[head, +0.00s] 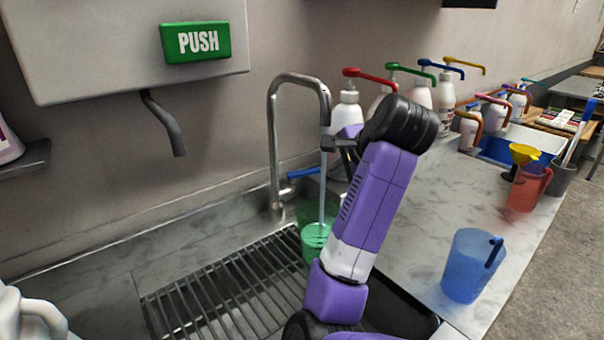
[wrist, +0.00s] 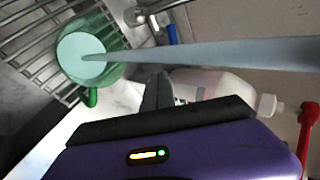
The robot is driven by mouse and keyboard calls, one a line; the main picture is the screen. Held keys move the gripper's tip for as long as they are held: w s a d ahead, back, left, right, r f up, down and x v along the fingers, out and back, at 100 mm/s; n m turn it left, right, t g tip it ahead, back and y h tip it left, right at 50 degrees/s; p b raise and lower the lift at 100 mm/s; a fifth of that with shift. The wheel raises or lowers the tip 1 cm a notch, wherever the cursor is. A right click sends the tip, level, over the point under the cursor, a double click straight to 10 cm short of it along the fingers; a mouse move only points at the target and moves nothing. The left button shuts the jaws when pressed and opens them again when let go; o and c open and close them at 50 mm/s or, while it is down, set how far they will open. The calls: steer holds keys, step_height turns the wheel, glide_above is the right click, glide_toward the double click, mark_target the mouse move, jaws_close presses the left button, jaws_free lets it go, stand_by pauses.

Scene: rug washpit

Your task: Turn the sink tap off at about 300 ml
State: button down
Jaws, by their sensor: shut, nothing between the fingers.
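The metal sink tap (head: 273,130) arches over the sink. Its blue lever (head: 303,173) sticks out to the right near the base; it also shows in the wrist view (wrist: 172,34). Water (head: 322,185) runs from the spout into a green jug (head: 313,243). The wrist view looks down into the jug (wrist: 118,72), with pale water (wrist: 82,58) inside; I cannot read its level. My gripper (head: 330,144) is shut and empty, close to the spout and above the lever, apart from the lever. Its fingers (wrist: 157,88) show in the wrist view. My arm partly hides the jug's right side.
The jug stands by the slatted rack (head: 215,295). A blue jug (head: 468,268) stands on the right counter, with a red jug (head: 527,187) and yellow funnel (head: 523,154) farther back. White pump bottles (head: 347,112) line the wall behind my arm.

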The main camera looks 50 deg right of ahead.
mark_target(317, 171)
steer(key=shift+w+d+r+x, duration=0.15)
steer(key=shift+w+r+x, duration=0.15)
steer(key=shift+x, duration=1.85)
steer(key=shift+w+d+r+x, duration=0.2)
steer(key=shift+r+x, duration=0.15)
steer(key=shift+x, duration=1.75)
steer(key=shift+w+d+r+x, duration=0.15)
steer(key=shift+w+r+x, duration=0.15)
steer(key=shift+x, duration=1.85)
steer(key=shift+d+r+p, duration=0.1)
steer(key=shift+r+p, duration=0.05)
steer(key=shift+p, duration=0.15)
